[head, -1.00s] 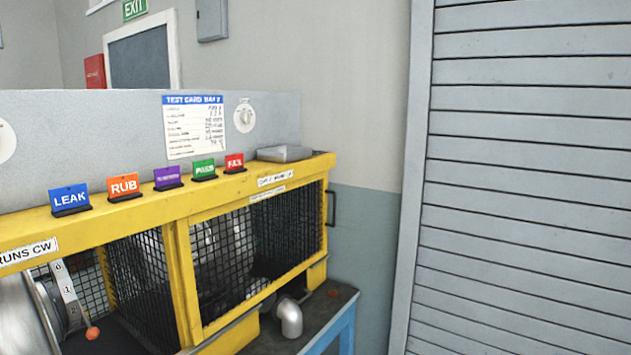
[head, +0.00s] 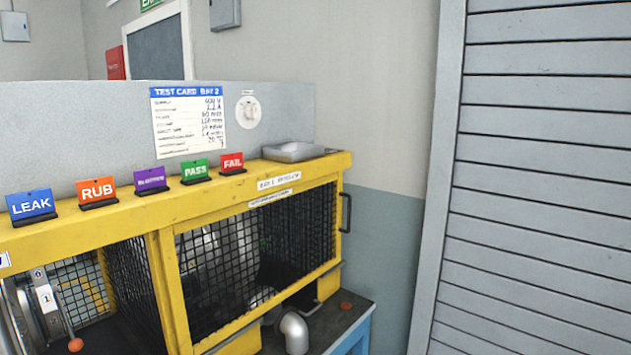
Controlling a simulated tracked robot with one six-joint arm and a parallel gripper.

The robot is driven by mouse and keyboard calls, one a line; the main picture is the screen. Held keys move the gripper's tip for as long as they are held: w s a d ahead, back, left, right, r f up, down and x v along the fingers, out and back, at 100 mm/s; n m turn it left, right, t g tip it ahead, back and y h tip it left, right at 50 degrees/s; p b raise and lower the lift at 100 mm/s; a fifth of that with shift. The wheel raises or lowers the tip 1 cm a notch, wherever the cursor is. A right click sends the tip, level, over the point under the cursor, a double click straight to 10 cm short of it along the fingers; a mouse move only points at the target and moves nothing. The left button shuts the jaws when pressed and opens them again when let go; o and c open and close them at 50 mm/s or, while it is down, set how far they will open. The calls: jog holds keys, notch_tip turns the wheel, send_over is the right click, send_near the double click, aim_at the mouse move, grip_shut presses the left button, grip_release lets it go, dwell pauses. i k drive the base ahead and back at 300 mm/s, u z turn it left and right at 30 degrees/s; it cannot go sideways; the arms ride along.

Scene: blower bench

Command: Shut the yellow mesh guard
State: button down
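The yellow mesh guard (head: 246,238) is on the front of the right bay of a yellow-framed enclosure in the head view. It has a yellow frame and black wire mesh, with white label strips above it. A dark handle (head: 346,212) stands out at the enclosure's right end. Metal parts show dimly through the mesh. A gap with a grey pipe elbow (head: 294,331) shows below the guard's lower edge. I cannot tell from here how far the guard stands from its closed position. My gripper is not in view.
Coloured signs, including LEAK (head: 31,204) and FAIL (head: 232,163), and a grey tray (head: 293,151) stand on the enclosure's top. The left bay shows a lever with an orange knob (head: 75,345). A grey slatted shutter (head: 545,190) closes the right side.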

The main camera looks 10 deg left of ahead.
aim_at(164, 235)
jog(key=u, duration=0.4)
jog(key=i, duration=0.6)
jog(key=u, duration=0.6)
jog(key=i, duration=0.55)
jog(key=u, duration=0.25)
